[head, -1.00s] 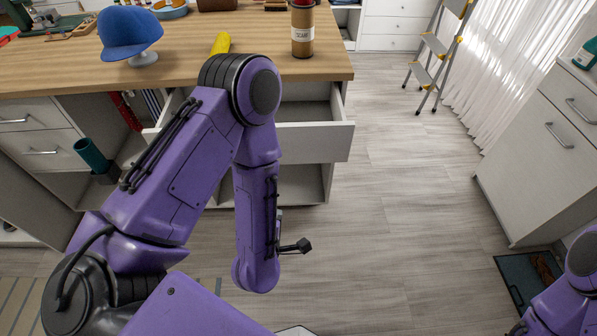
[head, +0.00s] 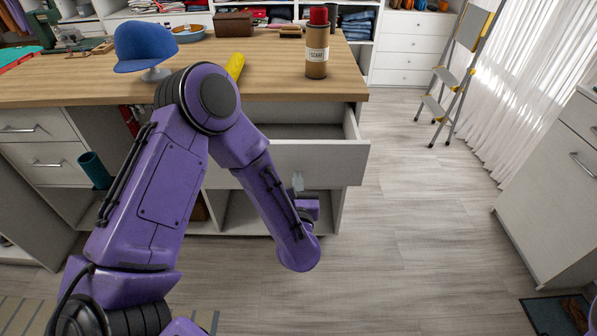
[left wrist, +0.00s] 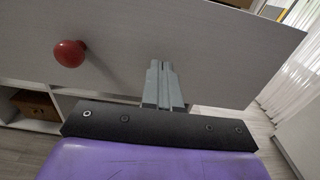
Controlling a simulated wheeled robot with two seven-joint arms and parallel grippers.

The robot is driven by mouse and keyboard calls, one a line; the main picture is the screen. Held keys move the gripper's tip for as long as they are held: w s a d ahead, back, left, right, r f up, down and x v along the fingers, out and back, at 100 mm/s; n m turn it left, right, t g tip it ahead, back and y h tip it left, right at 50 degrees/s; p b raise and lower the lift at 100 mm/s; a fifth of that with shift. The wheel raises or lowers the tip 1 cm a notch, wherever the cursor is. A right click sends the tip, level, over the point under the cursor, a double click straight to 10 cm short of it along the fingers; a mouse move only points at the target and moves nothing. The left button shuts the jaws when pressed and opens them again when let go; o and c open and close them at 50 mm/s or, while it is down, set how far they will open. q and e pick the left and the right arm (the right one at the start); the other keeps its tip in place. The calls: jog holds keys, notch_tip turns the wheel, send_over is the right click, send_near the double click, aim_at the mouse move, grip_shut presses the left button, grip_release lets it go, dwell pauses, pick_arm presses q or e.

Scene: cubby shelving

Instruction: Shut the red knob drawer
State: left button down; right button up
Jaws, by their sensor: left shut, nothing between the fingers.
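The drawer (head: 318,163) under the tabletop is pulled out, its empty inside showing in the head view. Its pale front (left wrist: 215,55) fills much of the left wrist view. The round red knob (left wrist: 70,53) is on that front, left of my fingers; in the head view my arm hides it. My left gripper (head: 298,179) is in front of the drawer face. In the left wrist view its fingers (left wrist: 160,66) are together and empty, pointing at the front right of the knob. I cannot tell whether the tips touch it. My right gripper is out of view.
The wooden tabletop (head: 275,75) holds a blue cap (head: 146,45), a yellow object (head: 235,66) and a brown canister (head: 317,60). Open cubbies (head: 248,212) lie below the drawer. The floor (head: 405,210) to the right is clear, up to a white cabinet (head: 550,180).

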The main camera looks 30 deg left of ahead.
aim_at(298, 166)
pick_arm(q)
jog(key=x, duration=0.2)
jog(key=shift+w+a, duration=0.15)
jog(key=shift+w, duration=0.15)
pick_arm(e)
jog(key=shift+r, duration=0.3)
pick_arm(q)
jog(key=shift+w, duration=0.15)
